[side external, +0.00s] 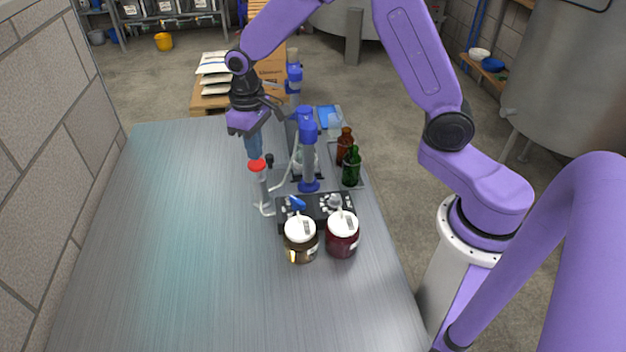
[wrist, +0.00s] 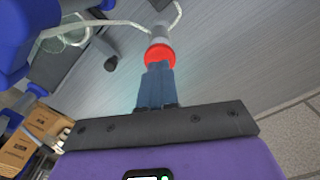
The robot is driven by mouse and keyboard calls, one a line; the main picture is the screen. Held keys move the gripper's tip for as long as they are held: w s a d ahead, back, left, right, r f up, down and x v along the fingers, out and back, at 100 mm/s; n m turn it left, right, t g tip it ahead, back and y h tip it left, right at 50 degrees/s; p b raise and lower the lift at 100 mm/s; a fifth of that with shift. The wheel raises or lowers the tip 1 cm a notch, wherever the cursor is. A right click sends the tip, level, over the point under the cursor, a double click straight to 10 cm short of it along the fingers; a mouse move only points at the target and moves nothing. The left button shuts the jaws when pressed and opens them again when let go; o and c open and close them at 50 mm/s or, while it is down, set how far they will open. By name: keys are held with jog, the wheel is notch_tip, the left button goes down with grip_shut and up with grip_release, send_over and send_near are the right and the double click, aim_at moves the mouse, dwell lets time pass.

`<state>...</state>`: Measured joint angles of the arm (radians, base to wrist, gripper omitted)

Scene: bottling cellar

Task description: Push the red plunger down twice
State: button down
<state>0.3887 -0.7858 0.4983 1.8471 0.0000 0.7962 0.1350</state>
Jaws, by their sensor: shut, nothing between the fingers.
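The red plunger (side external: 257,165) tops an upright, pale cylinder (side external: 261,188) on the steel table. In the wrist view the red plunger (wrist: 160,56) shows just beyond the fingertips, with part of its top hidden behind them. My gripper (side external: 254,154) points down from above, its blue fingers closed together with nothing between them. In the wrist view the gripper (wrist: 157,68) has its tips over the near edge of the red top. They look very close to it, but I cannot tell whether they touch.
A blue-topped stand (side external: 308,150) with a pale hose is right of the plunger. Brown (side external: 345,146) and green (side external: 352,166) bottles stand farther right. Two white-lidded jars, one amber (side external: 300,240) and one dark red (side external: 342,234), stand in front. The table's left side (side external: 160,230) is clear.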

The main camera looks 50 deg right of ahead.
aim_at(256, 163)
jog(key=shift+f, duration=1.65)
dwell(0.4)
jog(key=shift+r, duration=1.65)
jog(key=shift+f, duration=1.8)
jog(key=shift+r, duration=1.8)
jog(key=shift+r, duration=0.1)
jog(key=shift+r, duration=2.45)
